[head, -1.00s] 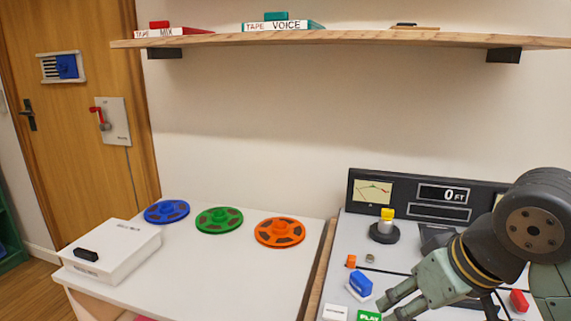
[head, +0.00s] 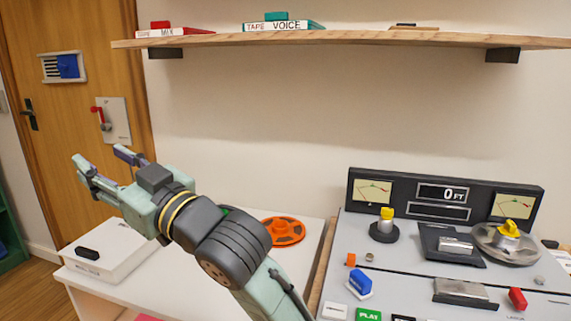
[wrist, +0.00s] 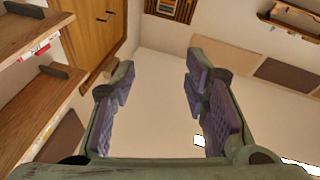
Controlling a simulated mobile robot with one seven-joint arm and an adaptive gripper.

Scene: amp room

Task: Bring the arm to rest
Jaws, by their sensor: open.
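My gripper (head: 98,160) is raised at the left in the head view, above the white table and the white box, pointing up and left toward the door. Its two fingers are spread apart with nothing between them. In the wrist view my gripper (wrist: 158,85) is open, with purple pads facing each other and bare wall and ceiling beyond. My arm crosses in front of the table and hides the blue and most of the green reel.
An orange reel (head: 283,232) and a white box (head: 105,250) lie on the white table (head: 300,285). The tape console (head: 400,275) stands at right. A wooden shelf (head: 360,40) with tape boxes hangs above. A red-handled switch (head: 100,115) is by the door (head: 85,20).

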